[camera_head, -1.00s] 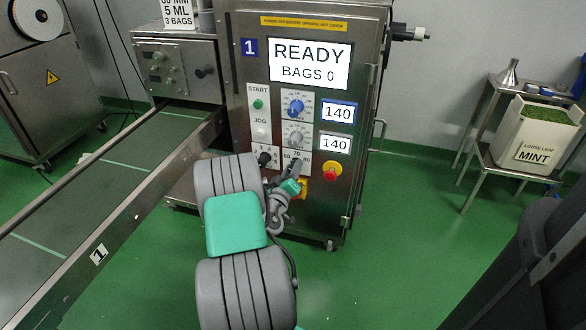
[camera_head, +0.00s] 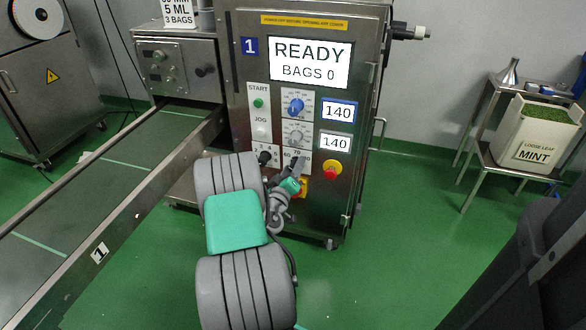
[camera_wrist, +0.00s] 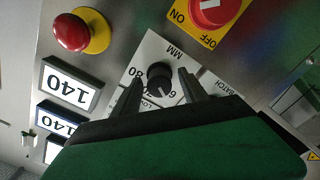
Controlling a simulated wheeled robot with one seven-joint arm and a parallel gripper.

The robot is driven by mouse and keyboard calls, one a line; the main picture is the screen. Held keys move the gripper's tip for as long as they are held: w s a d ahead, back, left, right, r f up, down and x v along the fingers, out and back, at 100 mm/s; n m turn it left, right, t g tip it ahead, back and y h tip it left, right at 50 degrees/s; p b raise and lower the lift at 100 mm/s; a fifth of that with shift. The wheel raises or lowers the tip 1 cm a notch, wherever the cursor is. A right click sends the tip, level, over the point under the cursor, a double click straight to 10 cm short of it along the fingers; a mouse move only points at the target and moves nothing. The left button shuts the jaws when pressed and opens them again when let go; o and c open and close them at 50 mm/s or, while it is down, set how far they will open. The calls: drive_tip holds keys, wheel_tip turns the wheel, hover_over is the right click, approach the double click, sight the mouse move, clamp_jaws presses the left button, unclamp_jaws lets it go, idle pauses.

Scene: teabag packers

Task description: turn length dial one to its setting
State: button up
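The length dial (camera_wrist: 160,77) is a black round knob on a white plate marked MM, with 60 and 80 readable in the wrist view. My gripper (camera_wrist: 160,77) has one finger on each side of the knob, with small gaps visible, so it looks open around it. Whether the fingertips touch the knob is unclear. In the head view my gripper (camera_head: 299,164) is at the lower part of machine one's panel (camera_head: 345,185) and hides the dial knob. The 60-70-80 scale partly shows there.
A red emergency button (camera_head: 332,170) sits right of the dial, and a red ON/OFF switch (camera_wrist: 212,10) is close by. Another black knob (camera_head: 265,158) is just left. A conveyor (camera_head: 120,165) runs at left.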

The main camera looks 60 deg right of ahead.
drive_tip(key=s+a, duration=0.1)
drive_tip(key=a, duration=0.6)
drive_tip(key=shift+a, duration=0.35)
drive_tip(key=shift+s, duration=0.1)
